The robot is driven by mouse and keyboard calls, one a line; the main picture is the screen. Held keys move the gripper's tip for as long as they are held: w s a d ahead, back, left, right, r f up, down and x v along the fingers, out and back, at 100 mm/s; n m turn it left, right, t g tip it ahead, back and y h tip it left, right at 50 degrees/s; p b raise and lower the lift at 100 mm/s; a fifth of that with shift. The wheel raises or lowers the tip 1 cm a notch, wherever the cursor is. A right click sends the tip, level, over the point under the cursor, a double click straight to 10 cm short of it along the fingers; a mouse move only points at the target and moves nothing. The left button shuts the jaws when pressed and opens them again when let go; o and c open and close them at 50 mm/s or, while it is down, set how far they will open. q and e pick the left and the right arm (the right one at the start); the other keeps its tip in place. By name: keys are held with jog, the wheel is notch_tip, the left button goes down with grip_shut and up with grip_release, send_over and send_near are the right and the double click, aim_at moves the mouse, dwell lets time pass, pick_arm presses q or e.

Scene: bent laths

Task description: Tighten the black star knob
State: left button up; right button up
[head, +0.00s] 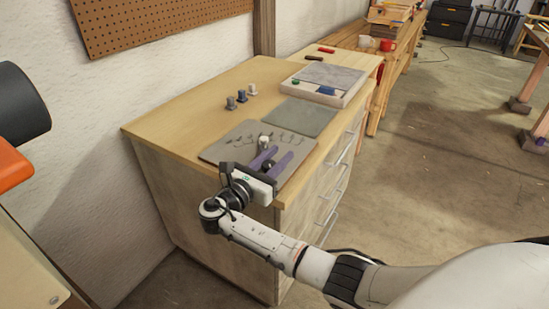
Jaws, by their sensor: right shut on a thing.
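My right gripper (268,167) reaches over the grey board (226,147) at the front of the wooden cabinet. It is shut on a small dark thing that I take to be the black star knob (268,165), mostly hidden by the hand. Two purple strips (283,164) lie side by side there, with the dark thing between them; I cannot tell how they are joined. A pale round post (263,142) stands just beyond. Small dark marks or pegs dot the board. My left gripper is not in view.
Several small grey pegs (242,96) stand on the cabinet top (182,120). A plain grey-green mat (304,116) and a pale tray (350,82) with a blue item lie farther back. A wall borders the left; drawer handles (331,219) jut out on the right side.

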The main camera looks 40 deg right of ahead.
aim_at(264, 168)
jog(key=shift+s+d+m+g+h+b, duration=0.1)
jog(key=shift+s+m+g+h+b, duration=0.15)
jog(key=shift+m+g, duration=0.45)
jog(key=shift+s+m+g+h+b, duration=0.15)
jog(key=shift+m+g+b, duration=0.25)
jog(key=shift+g, duration=0.9)
jog(key=o, duration=1)
jog(key=shift+d, duration=0.1)
jog(key=shift+o, duration=0.2)
jog(key=a, duration=0.3)
jog(key=s+a+b, duration=0.1)
jog(key=a, duration=0.6)
jog(key=shift+s+a, duration=0.15)
